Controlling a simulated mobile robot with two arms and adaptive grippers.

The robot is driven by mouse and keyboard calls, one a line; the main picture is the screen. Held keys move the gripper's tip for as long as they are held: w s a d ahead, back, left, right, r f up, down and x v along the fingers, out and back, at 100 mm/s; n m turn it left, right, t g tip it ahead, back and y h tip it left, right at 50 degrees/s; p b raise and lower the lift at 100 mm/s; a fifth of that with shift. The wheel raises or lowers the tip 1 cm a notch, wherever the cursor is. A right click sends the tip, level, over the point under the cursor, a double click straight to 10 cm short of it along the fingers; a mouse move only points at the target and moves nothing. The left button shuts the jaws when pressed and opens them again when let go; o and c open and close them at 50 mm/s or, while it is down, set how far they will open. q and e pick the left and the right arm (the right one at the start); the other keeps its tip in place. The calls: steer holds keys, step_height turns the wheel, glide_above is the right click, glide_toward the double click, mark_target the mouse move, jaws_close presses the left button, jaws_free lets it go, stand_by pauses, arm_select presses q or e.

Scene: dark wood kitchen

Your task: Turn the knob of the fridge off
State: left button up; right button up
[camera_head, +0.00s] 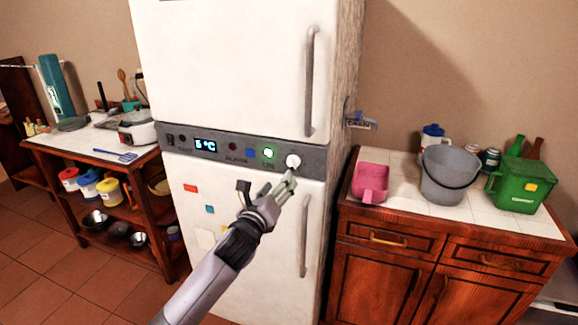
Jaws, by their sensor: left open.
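The white fridge (230,70) stands in the middle of the head view, with a grey control panel (225,152) between its upper and lower doors. The round white knob (293,161) is at the panel's right end. A green light (268,153) glows to its left, and the display (205,146) is lit and seems to read 6 °C. My left gripper (268,190) is open in front of the lower door, just below the knob. One finger is close under the knob; I cannot tell whether it touches. My right gripper is not in view.
The upper door handle (310,80) and lower door handle (304,235) stick out at the fridge's right side. A counter with a pink container (370,182), grey bucket (449,177) and green bin (517,186) is on the right. A wooden shelf unit (150,205) stands left.

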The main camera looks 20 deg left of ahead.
mark_target(291, 166)
arm_select(q)
steer(key=w+p, duration=0.1)
steer(key=w, duration=0.8)
steer(key=shift+w+d, duration=0.2)
steer(key=shift+c, duration=0.5)
steer(key=c, duration=1)
